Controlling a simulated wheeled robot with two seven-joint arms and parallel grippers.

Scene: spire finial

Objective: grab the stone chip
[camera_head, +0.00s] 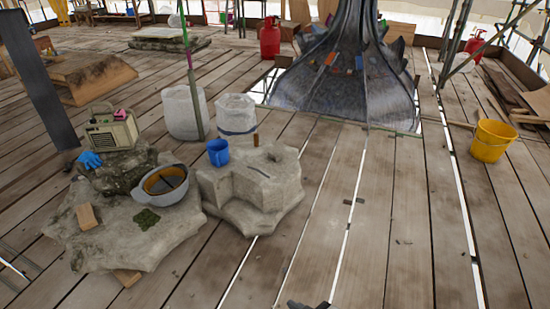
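I cannot pick out the stone chip with certainty. A pale, stepped stone block (250,188) stands on the plank floor left of the middle. A small pale-grey bit (272,157) and a thin dark strip show on its top, too small to identify. A tan, brick-like piece (87,217) lies on the larger, rough stone slab (130,238) at left. A small dark part (310,305) shows at the bottom edge, right of the middle. It seems to be a tip of my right gripper, and its opening is cut off. My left gripper is not in view.
A blue mug (218,152) is on the block's left. White sacks (236,118) stand behind. A yellow bucket (492,141) is at right. Planks at front right are mostly clear.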

